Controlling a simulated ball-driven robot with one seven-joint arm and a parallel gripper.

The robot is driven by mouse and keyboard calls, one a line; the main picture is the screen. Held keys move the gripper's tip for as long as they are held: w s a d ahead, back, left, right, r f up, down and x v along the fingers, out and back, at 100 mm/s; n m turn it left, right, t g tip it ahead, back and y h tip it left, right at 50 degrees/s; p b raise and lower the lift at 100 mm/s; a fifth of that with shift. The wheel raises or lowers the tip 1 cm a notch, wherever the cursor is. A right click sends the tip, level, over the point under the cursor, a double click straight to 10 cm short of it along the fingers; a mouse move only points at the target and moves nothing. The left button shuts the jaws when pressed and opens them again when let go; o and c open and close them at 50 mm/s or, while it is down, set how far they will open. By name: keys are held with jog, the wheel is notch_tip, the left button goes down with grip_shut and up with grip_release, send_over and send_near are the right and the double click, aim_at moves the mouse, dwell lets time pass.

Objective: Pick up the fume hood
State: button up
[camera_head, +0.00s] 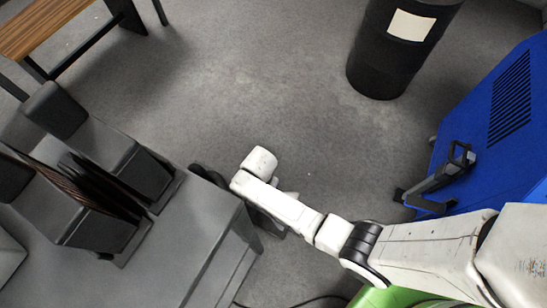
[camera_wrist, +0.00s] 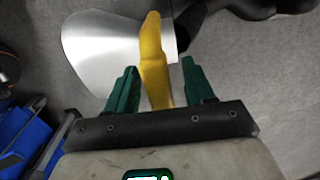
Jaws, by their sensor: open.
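The fume hood (camera_wrist: 103,48) shows in the wrist view as a shiny silver flared metal hood with a yellow handle-like bar (camera_wrist: 153,60) at its right side. My gripper (camera_wrist: 159,66) is open, with one green finger on each side of the yellow bar in the picture. In the head view my white arm covers the gripper, and I cannot make out the hood there.
A grey machine (camera_head: 190,250) with dark upright blocks stands at the lower left, close to my arm's end. A blue cabinet (camera_head: 500,120) is at right, a black barrel (camera_head: 385,65) at the top, a wooden table (camera_head: 45,25) at the upper left. The middle floor is clear.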

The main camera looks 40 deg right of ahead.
jog(key=shift+c, duration=0.3)
grip_shut()
dwell(0.3)
dwell(0.6)
jog(key=shift+w+r, duration=0.1)
jog(key=shift+r, duration=0.05)
